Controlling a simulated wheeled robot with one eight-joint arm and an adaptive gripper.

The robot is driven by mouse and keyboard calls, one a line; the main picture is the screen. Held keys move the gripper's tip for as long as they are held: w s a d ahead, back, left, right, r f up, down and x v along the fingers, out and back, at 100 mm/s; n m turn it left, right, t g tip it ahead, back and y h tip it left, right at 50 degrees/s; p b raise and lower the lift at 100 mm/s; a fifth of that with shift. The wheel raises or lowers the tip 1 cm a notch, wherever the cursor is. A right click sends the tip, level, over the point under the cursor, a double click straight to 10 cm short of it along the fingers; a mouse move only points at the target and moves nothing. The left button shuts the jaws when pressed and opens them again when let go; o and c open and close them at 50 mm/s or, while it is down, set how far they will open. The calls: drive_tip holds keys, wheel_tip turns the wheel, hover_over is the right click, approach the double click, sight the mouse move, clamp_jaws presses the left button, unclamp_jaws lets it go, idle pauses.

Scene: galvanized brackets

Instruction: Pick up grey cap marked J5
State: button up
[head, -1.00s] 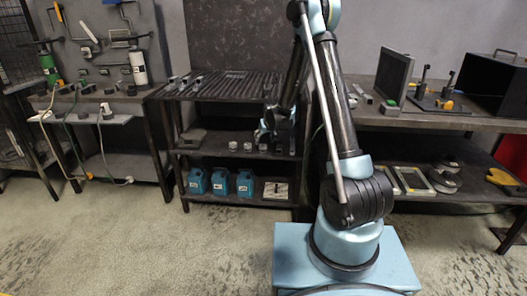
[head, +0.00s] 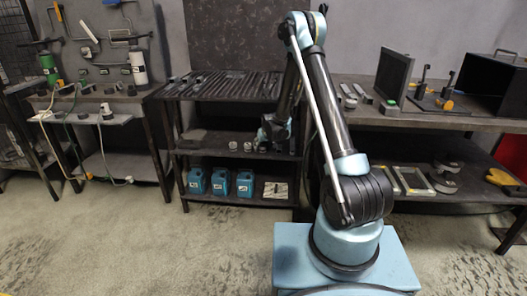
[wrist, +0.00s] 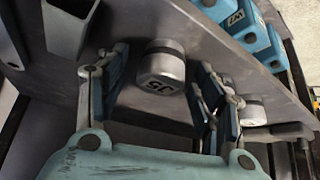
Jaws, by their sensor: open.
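The grey cap marked J5 (wrist: 162,68) stands on a dark shelf in the wrist view, its marking appearing upside down. My gripper (wrist: 163,85) is open, with one finger to the left of the cap and one to the right; I see no clear contact. A second grey cap (wrist: 252,112) stands beyond the right finger, partly hidden by it. In the head view my gripper (head: 268,134) is at the right part of the rack's middle shelf. Two grey caps (head: 232,145) show to its left; the J5 cap cannot be made out there.
The rack's slatted top (head: 225,85) lies above the middle shelf. Blue containers (head: 220,182) stand on the shelf below and also show in the wrist view (wrist: 245,25). A grey bracket (wrist: 68,28) is at the upper left. The floor before the rack is clear.

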drive_tip(key=shift+c, duration=0.2)
drive_tip(key=c, duration=1.2)
drive_tip(key=shift+o, duration=0.2)
drive_tip(key=shift+r, duration=0.15)
